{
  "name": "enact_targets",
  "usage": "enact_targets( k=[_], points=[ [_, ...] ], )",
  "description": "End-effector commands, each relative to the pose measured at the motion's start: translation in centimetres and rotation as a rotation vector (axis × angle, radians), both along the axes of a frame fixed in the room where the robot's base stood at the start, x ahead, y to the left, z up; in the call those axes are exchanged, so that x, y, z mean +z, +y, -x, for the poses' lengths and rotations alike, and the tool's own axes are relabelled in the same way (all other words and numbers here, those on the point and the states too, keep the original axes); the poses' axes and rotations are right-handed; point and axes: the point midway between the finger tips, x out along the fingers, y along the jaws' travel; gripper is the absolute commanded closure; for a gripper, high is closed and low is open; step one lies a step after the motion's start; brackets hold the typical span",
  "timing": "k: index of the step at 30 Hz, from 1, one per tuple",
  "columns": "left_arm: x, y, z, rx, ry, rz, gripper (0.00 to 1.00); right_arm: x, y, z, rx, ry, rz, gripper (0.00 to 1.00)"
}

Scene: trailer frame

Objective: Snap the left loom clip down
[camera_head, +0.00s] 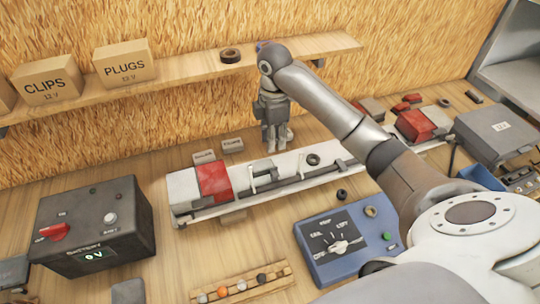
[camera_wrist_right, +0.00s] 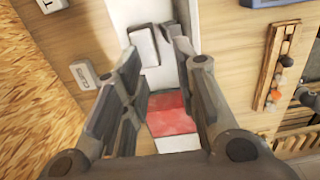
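The white trailer frame (camera_head: 188,186) lies along the bench with a red lamp (camera_head: 213,180) near its left end. A dark loom (camera_head: 285,184) runs along its front side. Two small pale upright pieces, apparently the loom clips, stand by the loom; the left one (camera_head: 252,182) looks raised. My right gripper (camera_head: 275,143) points down over the frame, behind the loom. In the right wrist view my gripper (camera_wrist_right: 155,55) is open, with nothing gripped. A grey piece (camera_wrist_right: 143,46) on the frame shows between its fingers, and the red lamp (camera_wrist_right: 172,112) lies below. My left gripper is not in view.
A black power box (camera_head: 95,228) stands left, and a blue tester (camera_head: 345,240) stands in front. A wooden rack (camera_head: 238,286) of small balls lies at the front. A shelf (camera_head: 185,72) with boxes runs behind. Red lamps (camera_head: 415,125) sit on the frame's right part.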

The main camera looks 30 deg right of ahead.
Motion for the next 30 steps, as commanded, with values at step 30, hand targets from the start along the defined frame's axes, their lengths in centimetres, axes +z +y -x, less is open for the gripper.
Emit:
enact_targets(
  k=[30],
  points=[
    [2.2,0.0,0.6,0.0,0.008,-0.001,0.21,-10.2,0.0,0.1,0.001,0.001,0.0,0.77]
  ],
)
